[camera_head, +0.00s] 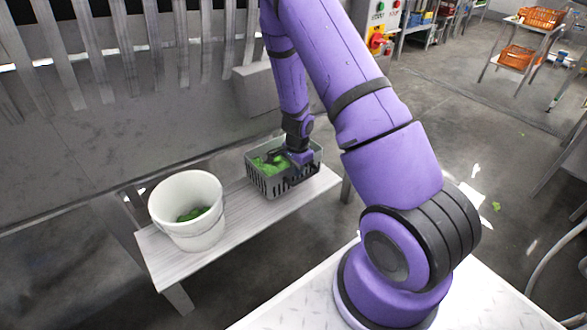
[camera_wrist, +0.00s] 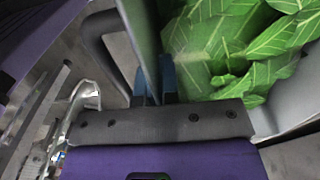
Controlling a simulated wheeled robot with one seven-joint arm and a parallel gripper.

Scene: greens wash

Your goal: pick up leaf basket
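The leaf basket (camera_head: 284,187) is a grey slotted crate holding green leaves (camera_head: 268,165). It stands upright at the right end of a pale bench in the head view. My gripper (camera_head: 298,158) reaches down to the basket's back right side. In the wrist view, the blue-tipped fingers of my gripper (camera_wrist: 154,80) sit close together, one on each side of the basket's wall (camera_wrist: 146,35), with the wall filling the gap. Large leaves (camera_wrist: 225,50) lie to the right of the fingers, inside the basket. A grey handle-like loop (camera_wrist: 92,35) shows to their left.
A white bucket (camera_head: 187,215) with some greens inside stands on the bench (camera_head: 245,217), left of the basket. A slatted metal structure (camera_head: 110,60) runs behind. Shelves with orange crates (camera_head: 517,57) stand far right. Bench surface between bucket and basket is clear.

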